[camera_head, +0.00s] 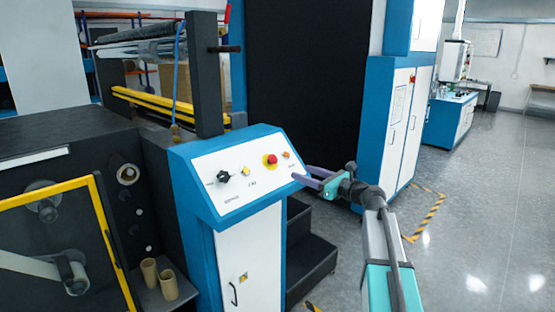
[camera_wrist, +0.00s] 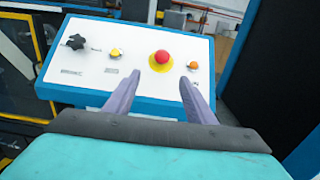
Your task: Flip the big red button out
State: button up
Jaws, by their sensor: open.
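The big red button (camera_head: 270,159) sits on a yellow round base on the white slanted face of a blue control panel (camera_head: 229,200). In the wrist view the red button (camera_wrist: 162,57) is ahead of my fingers, right of the panel's middle. My gripper (camera_head: 308,177) is at the right edge of the panel, its purple fingers pointing left toward the face. In the wrist view my gripper (camera_wrist: 160,79) is open and empty, with the button between and beyond the two fingertips. I see no contact with the button.
A black knob (camera_head: 223,177), a small yellow button (camera_wrist: 116,53) and an orange button (camera_wrist: 192,66) share the panel face. Dark steps (camera_head: 310,255) stand right of the panel's cabinet. A black machine with a yellow-framed door (camera_head: 60,240) is left. Grey floor at right is open.

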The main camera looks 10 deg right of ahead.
aim_at(275, 159)
jog(key=shift+d+r, duration=0.15)
jog(key=shift+r, duration=0.35)
jog(key=shift+w, duration=0.1)
jog(key=p+x, duration=0.4)
jog(key=x, duration=0.9)
jog(key=shift+w+a+r, duration=0.15)
jog(key=shift+w+a, duration=0.15)
